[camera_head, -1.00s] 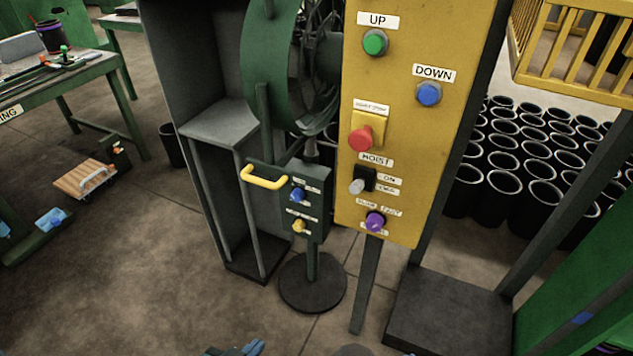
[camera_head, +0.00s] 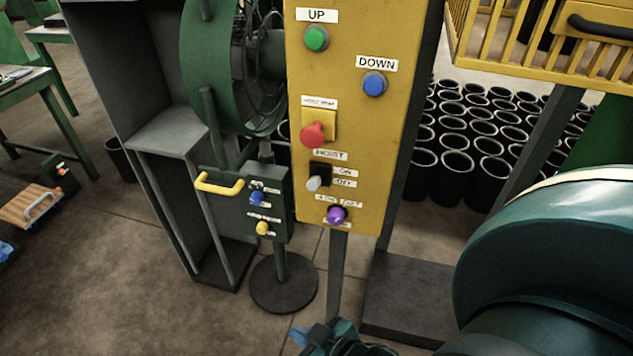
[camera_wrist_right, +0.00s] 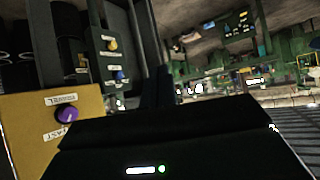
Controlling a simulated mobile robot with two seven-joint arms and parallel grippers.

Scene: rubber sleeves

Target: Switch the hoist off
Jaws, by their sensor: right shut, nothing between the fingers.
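The yellow control panel (camera_head: 365,120) stands upright in the middle of the head view. Its hoist switch (camera_head: 315,181) is a pale lever on a black base beside ON and OFF labels; I cannot tell for sure which way it is set. My right gripper (camera_head: 300,337) is low at the bottom edge, its blue fingertips shut and empty, below and apart from the panel. In the right wrist view the panel (camera_wrist_right: 30,125) appears upside down at left, with the purple knob (camera_wrist_right: 67,114); the hoist switch is not visible there. My left gripper is out of view.
Near the switch are a red button (camera_head: 313,135), a green UP button (camera_head: 316,39) and a blue DOWN button (camera_head: 375,84). Black tubes (camera_head: 455,170) stand behind, right. My large teal arm link fills the lower right.

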